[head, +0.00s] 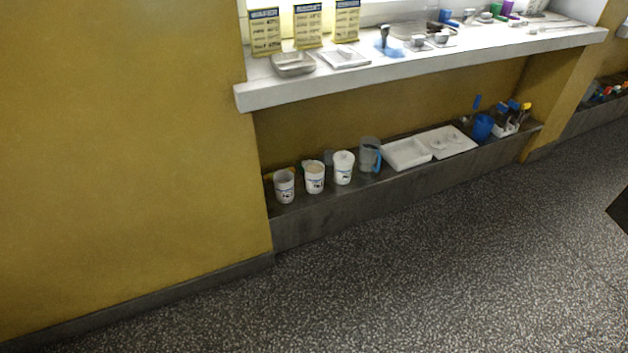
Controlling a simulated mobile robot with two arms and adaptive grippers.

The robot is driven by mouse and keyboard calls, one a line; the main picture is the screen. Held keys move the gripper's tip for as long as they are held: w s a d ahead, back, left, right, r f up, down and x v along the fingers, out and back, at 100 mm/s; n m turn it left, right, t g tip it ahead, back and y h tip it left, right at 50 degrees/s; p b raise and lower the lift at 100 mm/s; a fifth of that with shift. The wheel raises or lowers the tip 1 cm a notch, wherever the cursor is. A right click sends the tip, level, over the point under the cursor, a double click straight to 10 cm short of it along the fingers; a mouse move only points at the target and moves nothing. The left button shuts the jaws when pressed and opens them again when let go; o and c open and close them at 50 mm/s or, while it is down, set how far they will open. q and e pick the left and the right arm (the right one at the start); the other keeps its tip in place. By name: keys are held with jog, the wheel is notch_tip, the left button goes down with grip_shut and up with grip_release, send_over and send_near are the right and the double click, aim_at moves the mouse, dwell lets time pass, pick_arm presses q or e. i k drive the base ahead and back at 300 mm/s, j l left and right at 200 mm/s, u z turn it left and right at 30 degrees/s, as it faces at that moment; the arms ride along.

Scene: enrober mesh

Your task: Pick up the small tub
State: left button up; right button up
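Three white tubs with printed labels stand upright in a row on the low dark ledge: a left tub (285,188), a middle tub (314,179) and a right tub (343,168). The middle one looks filled with something pale. I cannot tell which of them is the small tub. Neither of my grippers shows in the head view, and nothing is seen touching the tubs.
A clear jug with a blue handle (369,155), white trays (407,153) and a blue cup (482,127) share the low ledge (400,183). A white counter (440,58) overhangs it, bearing a metal pan (293,65) and sign cards. The speckled floor (420,270) in front is clear.

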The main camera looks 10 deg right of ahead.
aim_at(284, 179)
jog(key=z, duration=0.5)
jog(key=i+z, duration=0.1)
jog(key=z, duration=0.35)
jog(key=j+z, duration=0.15)
jog(key=z, duration=0.35)
jog(key=i+j+z, duration=0.1)
jog(key=z, duration=0.9)
jog(key=j+z, duration=0.2)
jog(key=z, duration=0.25)
jog(key=u, duration=2.9)
